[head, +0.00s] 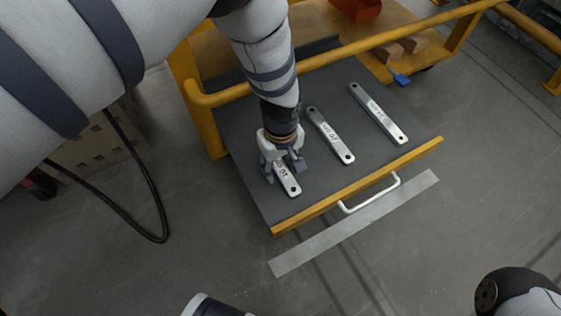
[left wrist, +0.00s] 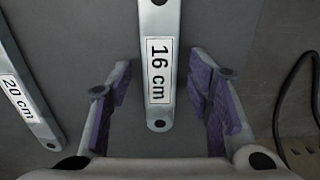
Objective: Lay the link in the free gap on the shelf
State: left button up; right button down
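Three flat silver links with holes at their ends lie side by side on the grey top of the pull-out shelf (head: 246,178). My left gripper (head: 283,163) is over the nearest-left link, the 16 cm link (head: 290,184), and partly hides it. In the left wrist view the gripper (left wrist: 162,105) has its purple-padded fingers apart, one on each side of the 16 cm link (left wrist: 157,108), with gaps between. The middle link (head: 330,136) is next to it; a link marked 20 cm (left wrist: 32,100) shows at left in the wrist view. The right link (head: 378,113) lies farther off.
The shelf has a yellow front edge (head: 355,188) with a white handle (head: 370,196). A yellow rail (head: 345,50) crosses behind. Wooden blocks (head: 402,47), a blue item (head: 400,79) and a red bin (head: 357,8) are at the back. Bare shelf surface lies between the links.

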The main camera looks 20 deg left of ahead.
aim_at(280, 168)
pick_arm(q)
notch_tip(280, 168, up, 12)
jog(key=p, duration=0.5)
jog(key=s+a+f+m+g, duration=0.1)
jog(key=s+f, duration=0.3)
jog(key=s, duration=0.5)
jog(key=s+a+f+m+g, duration=0.2)
jog(key=s+f, duration=0.2)
jog(key=s, duration=0.4)
jog(key=s+a+f+m+g, duration=0.1)
jog(key=s+f, duration=0.3)
jog(key=s, duration=0.5)
jog(key=s+a+r+m+g, duration=0.1)
jog(key=s+m, duration=0.1)
jog(key=s, duration=0.8)
jog(key=s+a+r+m+g, duration=0.1)
jog(key=s+a+r+g, duration=0.1)
jog(key=s, duration=0.8)
jog(key=s+r+m+g, duration=0.2)
jog(key=s+r, duration=0.7)
jog(key=s, duration=0.5)
jog(key=shift+s+a+m, duration=0.3)
jog(key=shift+s+m, duration=0.1)
jog(key=shift+m, duration=0.2)
pick_arm(e)
jog(key=r, duration=0.1)
jog(key=w+r, duration=0.1)
jog(key=r, duration=0.1)
jog(key=shift+r+t, duration=0.25)
jog(key=shift+t, duration=0.15)
